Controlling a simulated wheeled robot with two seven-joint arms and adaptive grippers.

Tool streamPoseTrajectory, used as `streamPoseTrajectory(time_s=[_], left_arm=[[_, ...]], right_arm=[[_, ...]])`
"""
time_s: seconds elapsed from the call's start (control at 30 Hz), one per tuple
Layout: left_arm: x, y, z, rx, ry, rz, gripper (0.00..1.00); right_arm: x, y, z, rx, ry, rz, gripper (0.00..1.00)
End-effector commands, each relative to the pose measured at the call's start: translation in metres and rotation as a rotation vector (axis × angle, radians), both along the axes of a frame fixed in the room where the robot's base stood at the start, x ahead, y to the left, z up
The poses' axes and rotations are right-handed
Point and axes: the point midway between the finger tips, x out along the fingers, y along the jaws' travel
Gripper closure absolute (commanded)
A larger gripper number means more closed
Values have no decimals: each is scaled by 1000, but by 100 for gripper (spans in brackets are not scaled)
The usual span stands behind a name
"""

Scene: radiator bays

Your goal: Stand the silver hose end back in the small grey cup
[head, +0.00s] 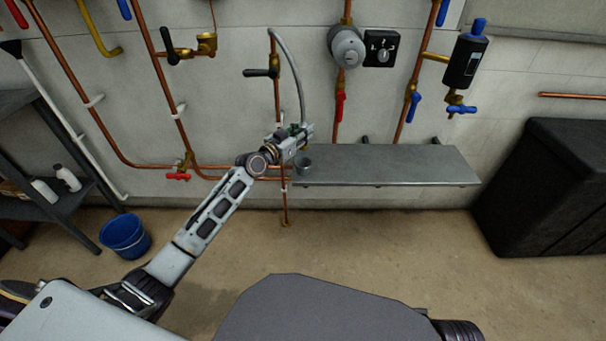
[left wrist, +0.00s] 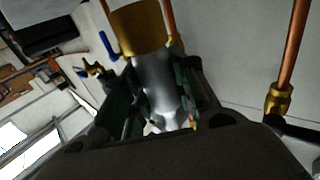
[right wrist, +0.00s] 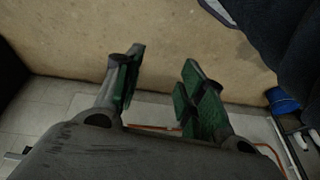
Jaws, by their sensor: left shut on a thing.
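The silver hose (head: 289,55) arches from the brass valve on the wall pipe and comes down to my left gripper (head: 303,136). In the left wrist view the left gripper (left wrist: 160,105) is shut on the silver hose end (left wrist: 155,78), with its green-padded fingers on either side. A brass piece (left wrist: 139,30) shows above the hose end. The small grey cup (head: 304,166) stands at the left end of the metal shelf, just below the left gripper and apart from it. Whether anything is inside the cup I cannot tell. My right gripper (right wrist: 158,92) is open and empty above the floor.
The grey metal shelf (head: 400,166) is clear to the right of the cup. Copper pipes with valves (head: 277,95) run close behind the left gripper. A black bin (head: 550,190) stands at the right, a blue bucket (head: 125,236) on the floor at the left.

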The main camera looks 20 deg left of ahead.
Motion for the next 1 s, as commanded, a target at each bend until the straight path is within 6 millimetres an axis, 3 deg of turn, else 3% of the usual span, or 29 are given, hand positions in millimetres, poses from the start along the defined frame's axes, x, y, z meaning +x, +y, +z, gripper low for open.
streamPoseTrajectory(time_s=[0.57,1.0], left_arm=[[1,1,-4,0,0,-1,100],[1,1,-47,0,0,-1,100]], right_arm=[[0,1,-2,5,-6,1,60],[7,15,-50,76,-68,-10,60]])
